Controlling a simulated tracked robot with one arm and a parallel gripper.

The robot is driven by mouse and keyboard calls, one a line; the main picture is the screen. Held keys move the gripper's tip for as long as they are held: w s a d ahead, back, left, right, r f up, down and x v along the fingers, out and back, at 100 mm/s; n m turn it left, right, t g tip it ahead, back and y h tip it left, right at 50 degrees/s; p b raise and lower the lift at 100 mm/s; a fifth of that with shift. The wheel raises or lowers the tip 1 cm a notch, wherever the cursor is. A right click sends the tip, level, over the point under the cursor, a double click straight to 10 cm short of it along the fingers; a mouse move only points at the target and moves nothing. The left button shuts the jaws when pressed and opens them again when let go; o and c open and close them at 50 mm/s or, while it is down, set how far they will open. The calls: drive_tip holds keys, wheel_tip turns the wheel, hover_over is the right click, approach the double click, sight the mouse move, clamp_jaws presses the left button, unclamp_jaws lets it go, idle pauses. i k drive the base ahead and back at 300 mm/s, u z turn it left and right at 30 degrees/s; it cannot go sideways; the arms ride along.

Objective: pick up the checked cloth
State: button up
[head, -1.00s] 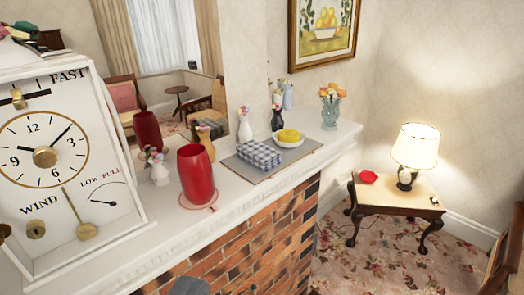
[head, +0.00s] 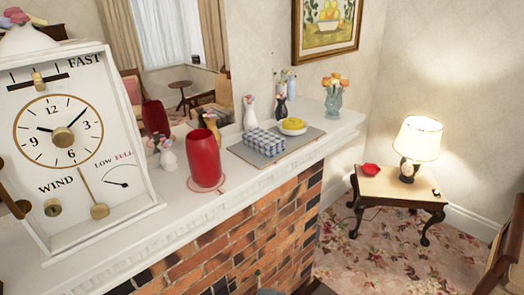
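The checked cloth (head: 265,142) is blue and white and looks like a folded block. It lies on a flat grey mat (head: 247,158) on the white mantelpiece, right of the red vase. I cannot make out my gripper's fingers. Only a small grey piece at the bottom edge shows, and I cannot tell what it is.
A large white clock (head: 75,150) stands at the left on the mantelpiece (head: 180,205). The red vase (head: 204,160) and several small flower vases stand near the cloth. A mirror is behind. A side table (head: 400,187) with a lamp (head: 415,140) stands at the right.

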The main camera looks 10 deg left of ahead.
sight(270, 144)
drive_tip(key=k, duration=1.1)
drive_tip(key=z, duration=0.5)
drive_tip(key=i, duration=0.95)
drive_tip(key=z, duration=0.4)
drive_tip(key=i, duration=1.2)
drive_tip(key=u, duration=1.1)
drive_tip(key=i, duration=0.65)
drive_tip(key=u, duration=0.4)
